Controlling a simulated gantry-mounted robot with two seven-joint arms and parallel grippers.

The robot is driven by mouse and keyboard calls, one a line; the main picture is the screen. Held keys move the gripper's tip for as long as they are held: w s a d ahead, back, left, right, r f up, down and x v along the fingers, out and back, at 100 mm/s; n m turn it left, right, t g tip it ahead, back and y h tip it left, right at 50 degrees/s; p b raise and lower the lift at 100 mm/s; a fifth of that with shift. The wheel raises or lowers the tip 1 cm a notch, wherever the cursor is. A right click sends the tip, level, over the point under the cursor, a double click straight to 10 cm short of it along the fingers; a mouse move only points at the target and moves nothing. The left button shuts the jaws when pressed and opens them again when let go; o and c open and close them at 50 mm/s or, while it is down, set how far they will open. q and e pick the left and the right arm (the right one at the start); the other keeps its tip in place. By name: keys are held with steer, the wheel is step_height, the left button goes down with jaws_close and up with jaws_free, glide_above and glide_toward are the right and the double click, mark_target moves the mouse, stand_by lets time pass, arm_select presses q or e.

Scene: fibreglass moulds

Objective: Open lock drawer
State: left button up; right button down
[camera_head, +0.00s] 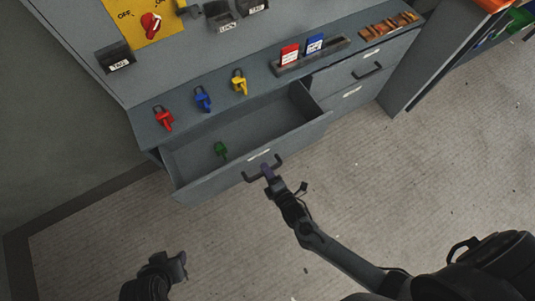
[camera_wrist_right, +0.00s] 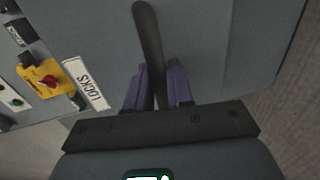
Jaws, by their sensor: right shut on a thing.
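The lock drawer (camera_head: 250,166) is pulled open from the grey cabinet, with a green padlock (camera_head: 221,150) lying inside it. Its front also fills much of the right wrist view (camera_wrist_right: 220,50), with a "LOCKS" label (camera_wrist_right: 84,84) beside the handle. My right gripper (camera_head: 266,171) is at the drawer front, its purple fingers shut on the dark bar handle (camera_head: 247,178). In the right wrist view the handle (camera_wrist_right: 148,45) runs between the fingers (camera_wrist_right: 160,88). My left gripper (camera_head: 178,264) is low on the left, apart from the cabinet; its finger opening is not clear.
Red (camera_head: 163,118), blue (camera_head: 203,99) and yellow (camera_head: 239,82) padlocks stand on the cabinet top behind the open drawer. A tag rack (camera_head: 330,52) and a wooden rack (camera_head: 388,27) are farther right. A closed drawer (camera_head: 362,72) is beside the open one. The floor in front is clear.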

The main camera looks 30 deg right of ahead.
steer(key=c, duration=1.2)
jaws_free()
steer(key=p+v, duration=0.3)
steer(key=v, duration=0.8)
